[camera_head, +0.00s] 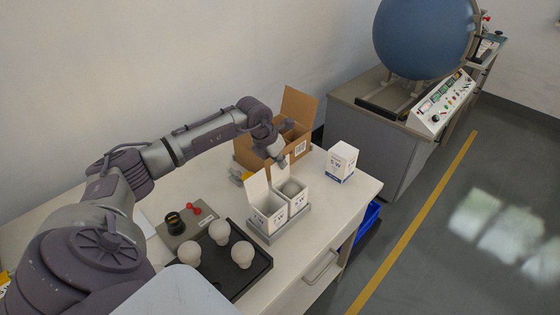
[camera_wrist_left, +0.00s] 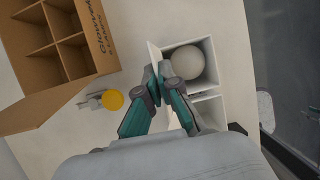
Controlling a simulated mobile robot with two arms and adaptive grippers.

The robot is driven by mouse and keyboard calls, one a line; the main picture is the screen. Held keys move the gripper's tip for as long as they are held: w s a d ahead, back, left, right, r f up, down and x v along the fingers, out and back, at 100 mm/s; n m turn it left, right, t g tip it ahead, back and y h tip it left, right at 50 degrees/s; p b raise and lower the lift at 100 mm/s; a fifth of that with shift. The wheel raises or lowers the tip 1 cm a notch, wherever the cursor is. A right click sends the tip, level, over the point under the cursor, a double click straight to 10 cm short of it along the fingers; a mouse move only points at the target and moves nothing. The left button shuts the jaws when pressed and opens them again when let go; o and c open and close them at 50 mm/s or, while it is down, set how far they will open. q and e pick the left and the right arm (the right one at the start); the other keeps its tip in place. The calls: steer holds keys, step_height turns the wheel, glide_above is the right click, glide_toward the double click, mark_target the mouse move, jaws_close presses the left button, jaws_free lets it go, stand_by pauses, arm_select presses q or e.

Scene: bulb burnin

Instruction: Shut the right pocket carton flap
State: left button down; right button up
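The right pocket carton (camera_head: 299,198) is a white box in a grey holder (camera_head: 280,231). A white bulb (camera_wrist_left: 187,62) sits inside the carton, which is open on top. Its flap (camera_wrist_left: 154,54) stands raised on the side toward the brown box. The other pocket carton (camera_head: 267,217), beside it, is also open with a raised flap (camera_head: 256,186). My left gripper (camera_head: 278,158) is above and just behind the right carton. In the left wrist view its fingertips (camera_wrist_left: 160,80) are together beside the flap; contact is unclear. My right gripper is out of view.
A brown divided box (camera_head: 244,151) stands behind the cartons. A yellow-ended object (camera_wrist_left: 112,99) lies between them. A closed white carton (camera_head: 342,162) stands to the right. A black tray (camera_head: 258,268) with three bulbs and a socket fixture (camera_head: 174,221) are nearer.

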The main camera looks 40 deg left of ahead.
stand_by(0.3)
arm_select(q)
steer(key=shift+d, duration=0.1)
steer(key=shift+d+f+m+y+b, duration=0.2)
steer(key=shift+d+m+y+b, duration=0.1)
steer(key=shift+d+y+b, duration=0.55)
steer(key=y+b, duration=0.1)
steer(key=b, duration=0.1)
steer(key=d+y+b, duration=0.1)
steer(key=y, duration=0.1)
steer(key=shift+s+d+f+m+t+b, duration=0.1)
steer(key=shift+d+f+m+t+b, duration=0.15)
steer(key=shift+f+m+t+b, duration=0.1)
steer(key=shift+s+d+y+b, duration=0.1)
steer(key=shift+d+y+b, duration=0.4)
steer(key=shift+y+b, duration=0.7)
steer(key=c, duration=1.4)
jaws_free()
